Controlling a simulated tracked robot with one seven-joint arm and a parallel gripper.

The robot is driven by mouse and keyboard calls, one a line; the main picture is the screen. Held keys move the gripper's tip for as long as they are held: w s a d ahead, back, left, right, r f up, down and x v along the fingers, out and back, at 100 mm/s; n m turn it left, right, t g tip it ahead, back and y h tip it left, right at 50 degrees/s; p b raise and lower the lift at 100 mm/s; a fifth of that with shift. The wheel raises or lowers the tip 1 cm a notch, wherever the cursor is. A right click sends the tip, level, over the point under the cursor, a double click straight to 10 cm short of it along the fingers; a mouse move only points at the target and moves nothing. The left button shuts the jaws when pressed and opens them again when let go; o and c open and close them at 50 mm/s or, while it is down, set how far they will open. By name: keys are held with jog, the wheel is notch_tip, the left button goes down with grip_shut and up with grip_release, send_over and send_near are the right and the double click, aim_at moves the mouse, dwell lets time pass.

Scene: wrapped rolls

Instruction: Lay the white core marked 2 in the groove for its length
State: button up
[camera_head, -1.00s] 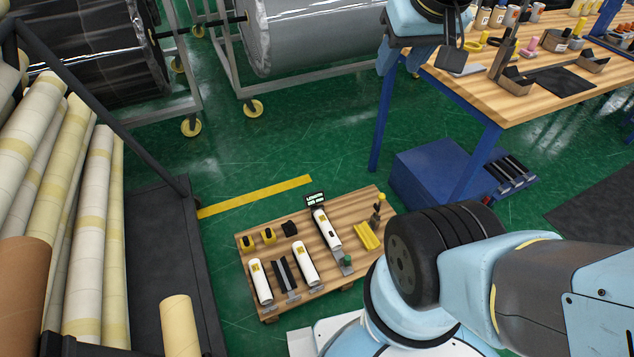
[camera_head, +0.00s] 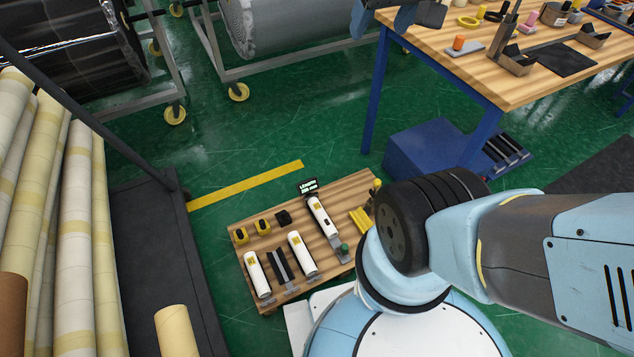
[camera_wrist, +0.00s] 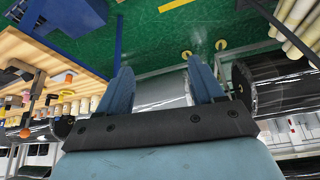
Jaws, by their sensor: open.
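Three white cores with yellow labels lie on a low wooden pallet (camera_head: 345,190): one at the left (camera_head: 257,274), one in the middle (camera_head: 302,255) and one at the back right (camera_head: 322,217), beside a small black sign (camera_head: 308,186) reading LENGTH. The label marks are too small to read, so I cannot tell which core is marked 2. A black grooved holder (camera_head: 283,267) between the left and middle cores looks empty. My gripper (camera_wrist: 162,82) is open and empty in the wrist view, away from the pallet.
Yellow and black small parts stand on the pallet. A workbench (camera_head: 480,75) with tools stands at back right, above a blue box (camera_head: 425,150). A rack of long wrapped rolls (camera_head: 80,230) stands at left. Green floor is free behind the pallet.

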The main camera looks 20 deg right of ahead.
jog(key=o, duration=0.4)
jog(key=shift+n+g+y, duration=0.4)
jog(key=shift+y, duration=0.1)
jog(key=w, duration=0.4)
jog(key=w+f, duration=0.1)
jog(key=w, duration=0.3)
jog(key=w+a+f, duration=0.1)
jog(key=w, duration=0.3)
jog(key=shift+w+f, duration=0.2)
jog(key=shift+w, duration=0.1)
jog(key=shift+c, duration=0.2)
jog(key=w+f, duration=0.8)
jog(key=w, duration=0.4)
jog(key=w+f+g, duration=0.1)
jog(key=w+f, duration=0.4)
jog(key=f, duration=0.4)
jog(key=w+a+f+n, duration=0.1)
jog(key=w+f, duration=0.4)
jog(key=f, duration=0.4)
jog(key=w+f+g, duration=0.1)
jog(key=w+f, duration=0.5)
jog(key=f, duration=0.3)
jog(key=g+h, duration=0.1)
jog(key=g, duration=0.2)
send_over(322, 214)
notch_tip(322, 214, down, 52)
notch_tip(322, 214, down, 13)
jog(key=shift+s, duration=0.1)
